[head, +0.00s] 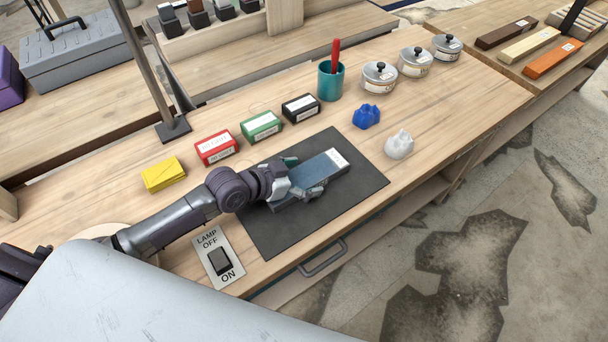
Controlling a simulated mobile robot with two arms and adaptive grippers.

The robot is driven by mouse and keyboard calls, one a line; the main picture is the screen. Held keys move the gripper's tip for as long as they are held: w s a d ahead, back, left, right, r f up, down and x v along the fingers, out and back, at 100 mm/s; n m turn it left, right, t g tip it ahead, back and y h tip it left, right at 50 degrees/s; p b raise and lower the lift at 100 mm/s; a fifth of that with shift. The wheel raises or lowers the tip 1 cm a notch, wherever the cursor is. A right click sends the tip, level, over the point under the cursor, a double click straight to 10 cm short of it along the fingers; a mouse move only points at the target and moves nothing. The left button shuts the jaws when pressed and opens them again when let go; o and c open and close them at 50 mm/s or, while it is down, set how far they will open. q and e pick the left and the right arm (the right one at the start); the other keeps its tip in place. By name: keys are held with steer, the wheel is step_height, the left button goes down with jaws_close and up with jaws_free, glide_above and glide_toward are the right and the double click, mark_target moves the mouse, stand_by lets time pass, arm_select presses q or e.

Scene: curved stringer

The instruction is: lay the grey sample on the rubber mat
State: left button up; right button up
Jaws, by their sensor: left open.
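The grey sample (319,170) is a blue-grey bar with a white label at its far right end. It lies at a slant over the black rubber mat (290,235), within the mat's edges, and appears to rest flat on it. My left gripper (298,184) is open at the sample's middle, with its fingers around or just above the bar; it hides part of the bar. I cannot tell whether the fingers touch it. My right gripper is not in view.
Yellow (163,174), red (216,148), green (261,126) and black (300,107) boxes line the mat's far side. A teal cup (330,84), blue lump (366,116) and white lump (399,145) stand beyond. A lamp switch plate (219,257) lies left of the mat.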

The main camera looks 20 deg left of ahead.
arm_select(q)
steer(key=shift+r, duration=0.15)
steer(key=v, duration=1.2)
steer(key=shift+s, duration=0.1)
